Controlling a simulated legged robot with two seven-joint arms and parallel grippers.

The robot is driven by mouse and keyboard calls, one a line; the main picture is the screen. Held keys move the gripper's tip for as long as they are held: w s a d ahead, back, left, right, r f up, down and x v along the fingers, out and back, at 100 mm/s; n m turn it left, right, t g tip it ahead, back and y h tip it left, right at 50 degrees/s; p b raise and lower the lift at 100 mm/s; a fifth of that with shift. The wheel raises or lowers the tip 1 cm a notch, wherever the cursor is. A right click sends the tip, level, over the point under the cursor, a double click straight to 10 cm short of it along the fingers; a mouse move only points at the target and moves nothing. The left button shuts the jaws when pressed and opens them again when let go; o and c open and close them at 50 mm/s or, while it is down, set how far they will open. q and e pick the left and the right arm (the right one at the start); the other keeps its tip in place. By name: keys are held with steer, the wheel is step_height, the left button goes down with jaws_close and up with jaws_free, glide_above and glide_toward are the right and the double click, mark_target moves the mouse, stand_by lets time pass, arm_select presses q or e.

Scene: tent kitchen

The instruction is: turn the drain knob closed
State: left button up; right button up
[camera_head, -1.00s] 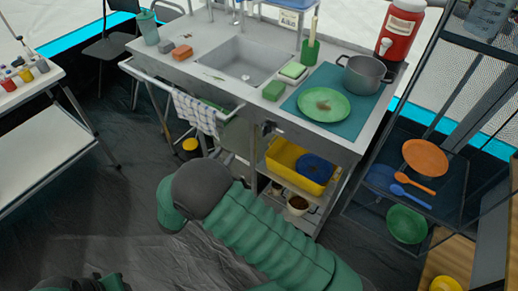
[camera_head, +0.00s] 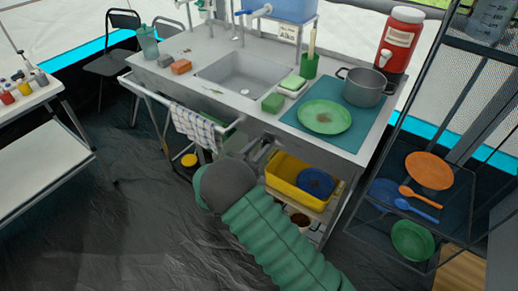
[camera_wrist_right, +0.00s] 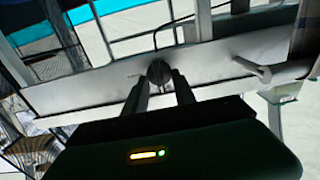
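A dark round knob (camera_wrist_right: 158,72) sits on the grey front panel of the sink unit (camera_wrist_right: 215,62) in the right wrist view. My right gripper (camera_wrist_right: 160,80) points at it with its two fingers apart, one on each side of the knob. I cannot tell whether they touch it. In the head view my right gripper (camera_head: 264,148) is at the counter's front, below and right of the sink basin (camera_head: 244,76). The knob is hard to make out there. My left gripper is not in view.
A towel rail (camera_head: 160,97) with a checked towel (camera_head: 195,128) runs left of my right gripper; its end (camera_wrist_right: 265,73) shows in the wrist view. A yellow tub (camera_head: 283,175) stands on the shelf below. A rack (camera_head: 440,170) stands at the right.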

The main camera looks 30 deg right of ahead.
steer(key=shift+d, duration=0.1)
jaws_close()
